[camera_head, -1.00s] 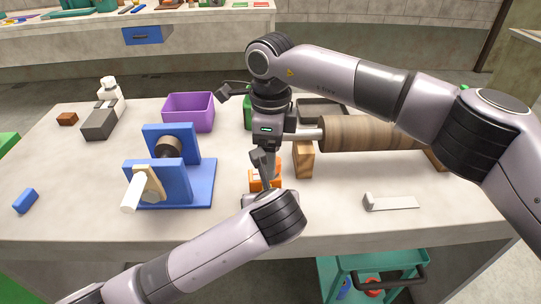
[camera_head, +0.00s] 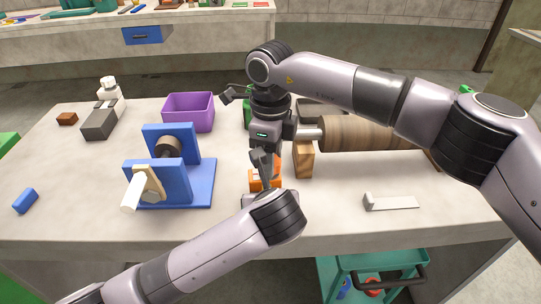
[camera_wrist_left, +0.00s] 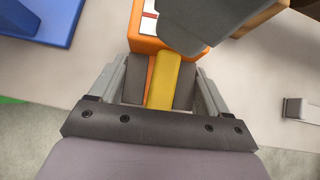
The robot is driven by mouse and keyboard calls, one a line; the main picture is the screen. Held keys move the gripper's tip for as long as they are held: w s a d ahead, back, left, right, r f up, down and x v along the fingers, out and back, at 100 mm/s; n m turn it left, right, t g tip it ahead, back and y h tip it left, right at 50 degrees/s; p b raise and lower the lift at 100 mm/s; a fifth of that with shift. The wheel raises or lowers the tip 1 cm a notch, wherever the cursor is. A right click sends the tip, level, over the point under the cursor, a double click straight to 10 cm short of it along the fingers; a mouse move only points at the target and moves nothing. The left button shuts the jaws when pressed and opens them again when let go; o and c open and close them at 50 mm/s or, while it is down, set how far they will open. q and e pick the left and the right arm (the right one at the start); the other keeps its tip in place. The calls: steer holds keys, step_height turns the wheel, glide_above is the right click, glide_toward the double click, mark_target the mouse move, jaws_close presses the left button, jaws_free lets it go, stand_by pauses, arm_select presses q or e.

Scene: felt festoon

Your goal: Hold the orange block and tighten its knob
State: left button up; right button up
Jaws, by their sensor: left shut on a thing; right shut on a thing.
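The orange block (camera_head: 256,184) sits near the front middle of the table, partly covered by my arms. In the left wrist view the orange block (camera_wrist_left: 148,46) has a yellow bar (camera_wrist_left: 163,80) on its near side. My left gripper (camera_wrist_left: 157,84) is shut on this bar, one finger on each side; in the head view my own wrist mostly hides it. My right gripper (camera_head: 264,172) points down onto the top of the block and is shut at the knob, which is hidden by the fingers. A white patch with a red mark (camera_wrist_left: 149,10) shows on the block.
A wooden post (camera_head: 303,160) bearing a wooden roller (camera_head: 365,133) stands close right of the block. A blue stand with a crank (camera_head: 205,186) is to the left, a purple bin (camera_head: 188,112) behind. A pale L-shaped piece (camera_head: 392,203) lies front right.

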steer(key=shift+m, duration=0.7)
steer(key=o, duration=1.1)
steer(key=shift+r, duration=0.1)
step_height(320, 180, up, 12)
steer(key=shift+f, duration=0.1)
steer(key=shift+c, duration=0.4)
